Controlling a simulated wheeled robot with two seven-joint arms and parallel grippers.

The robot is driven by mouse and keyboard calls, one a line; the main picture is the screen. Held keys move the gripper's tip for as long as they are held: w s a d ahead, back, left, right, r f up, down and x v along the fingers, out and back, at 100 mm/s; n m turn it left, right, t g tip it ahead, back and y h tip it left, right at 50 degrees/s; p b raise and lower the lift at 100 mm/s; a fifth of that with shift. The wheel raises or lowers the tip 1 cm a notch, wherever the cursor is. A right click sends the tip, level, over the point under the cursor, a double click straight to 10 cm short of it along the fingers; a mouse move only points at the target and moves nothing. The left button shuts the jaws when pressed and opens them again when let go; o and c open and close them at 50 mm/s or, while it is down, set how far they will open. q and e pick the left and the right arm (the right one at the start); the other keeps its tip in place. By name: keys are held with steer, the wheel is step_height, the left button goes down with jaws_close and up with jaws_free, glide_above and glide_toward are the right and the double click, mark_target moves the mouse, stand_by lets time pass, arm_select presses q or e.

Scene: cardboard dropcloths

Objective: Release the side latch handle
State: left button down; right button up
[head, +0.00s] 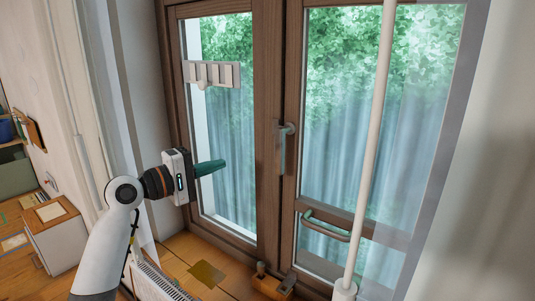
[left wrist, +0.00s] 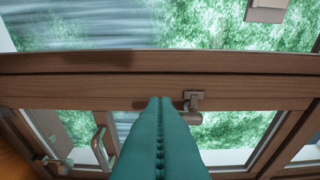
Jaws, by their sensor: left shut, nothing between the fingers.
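The latch handle (head: 283,150) is a grey metal lever on the brown wooden middle stile of a glazed double door or window. It hangs down from its mount. In the left wrist view the latch handle (left wrist: 193,101) shows just right of my fingertips; the fingers may hide part of it. My left gripper (head: 222,164) has teal fingers, shut and empty, pointing right in front of the left pane, left of the handle. In the left wrist view the left gripper (left wrist: 160,100) overlaps the wooden stile; I cannot tell whether it touches. My right gripper is not in view.
A bar handle (head: 325,226) sits lower on the right leaf. A white pole (head: 374,150) stands before the right pane. A pale hook rack (head: 211,74) is above my gripper. A radiator (head: 160,283) and a cabinet (head: 55,238) are at lower left.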

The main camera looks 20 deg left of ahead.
mark_target(284, 149)
arm_select(q)
steer(key=w+d+p, duration=0.5)
steer(key=w+d, duration=0.1)
steer(key=d, duration=0.3)
steer(key=shift+w+d+r, duration=0.15)
steer(key=shift+w+d, duration=0.05)
steer(key=shift+d, duration=0.05)
stand_by(0.4)
